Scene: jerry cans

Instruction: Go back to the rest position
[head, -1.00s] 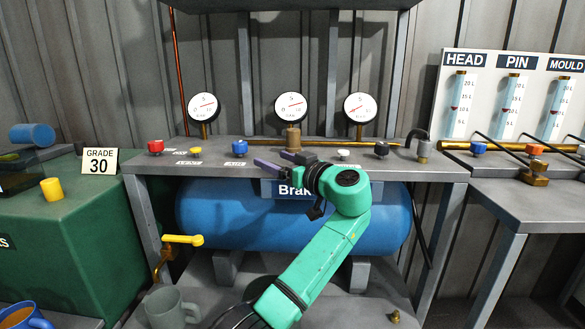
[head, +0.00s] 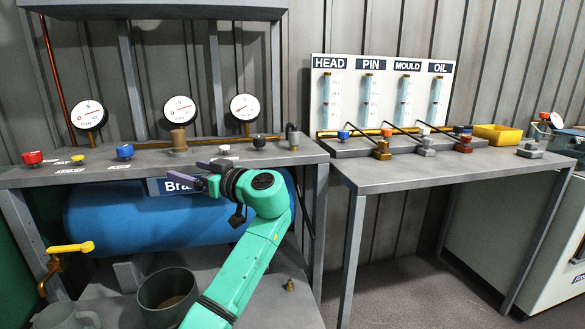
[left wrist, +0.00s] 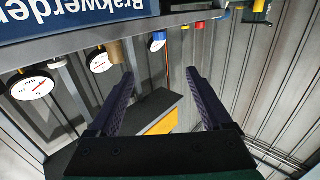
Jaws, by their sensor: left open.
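My left gripper (head: 207,173) shows in the head view at the end of my green arm, in front of the front edge of the grey bench (head: 110,167) and the blue tank (head: 150,218). In the left wrist view its two dark fingers (left wrist: 165,100) stand wide apart with nothing between them. That view looks upside down past the bench edge toward the gauges and the ribbed wall. My right gripper is in neither view.
Gauges (head: 178,110) stand along the bench's back, with red, yellow and blue knobs before them. A second grey table (head: 430,169) on the right bears valves and a yellow bin (head: 497,134). A yellow-handled tap (head: 70,248) juts out at left.

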